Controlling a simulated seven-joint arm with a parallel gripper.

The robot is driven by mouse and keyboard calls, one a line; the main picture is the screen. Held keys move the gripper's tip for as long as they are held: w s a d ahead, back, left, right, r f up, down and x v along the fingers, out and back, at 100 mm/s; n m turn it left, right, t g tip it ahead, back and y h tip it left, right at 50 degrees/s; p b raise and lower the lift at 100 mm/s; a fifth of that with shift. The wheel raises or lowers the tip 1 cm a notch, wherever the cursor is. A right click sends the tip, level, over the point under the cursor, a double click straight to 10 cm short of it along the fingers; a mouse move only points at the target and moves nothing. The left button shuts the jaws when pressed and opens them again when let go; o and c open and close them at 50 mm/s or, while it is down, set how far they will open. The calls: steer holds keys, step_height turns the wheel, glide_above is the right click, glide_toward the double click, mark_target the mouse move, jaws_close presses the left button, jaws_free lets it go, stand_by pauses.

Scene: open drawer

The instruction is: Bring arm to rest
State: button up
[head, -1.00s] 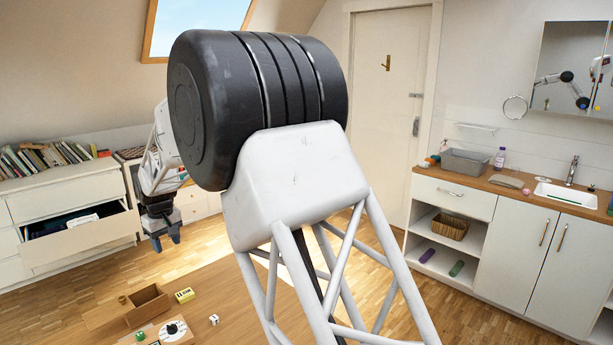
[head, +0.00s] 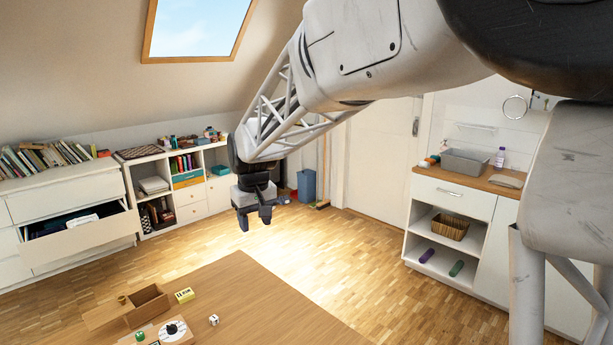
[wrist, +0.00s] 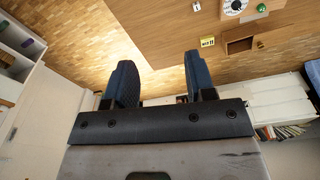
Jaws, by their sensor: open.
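My gripper (head: 256,217) hangs in the air in the head view, fingers pointing down, beyond the far edge of the wooden table and in front of the low shelf. Its two dark fingers are apart with nothing between them. In the wrist view my gripper (wrist: 163,88) also shows open and empty, with floor and table beyond the fingers. My arm stretches across the upper right of the head view.
The table (head: 250,300) holds an open wooden box (head: 148,303), a yellow box (head: 185,295), a white die (head: 214,320) and a round dial. An open drawer (head: 80,238) juts from the white dresser at left. Floor between table and shelves is clear.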

steer(key=s+d+r+m, duration=0.3)
steer(key=s+d+m, duration=0.1)
steer(key=s+d, duration=1.45)
steer(key=s+d+f+m, duration=0.1)
steer(key=s+d+f, duration=0.2)
steer(key=s+d, duration=0.3)
steer(key=s+d+f+m+t, duration=0.1)
steer(key=s+d, duration=0.5)
steer(key=s, duration=0.6)
step_height(320, 180, down, 2)
steer(key=shift+d+f+m+h, duration=0.2)
steer(key=shift+d+m+h, duration=0.1)
steer(key=shift+m, duration=0.2)
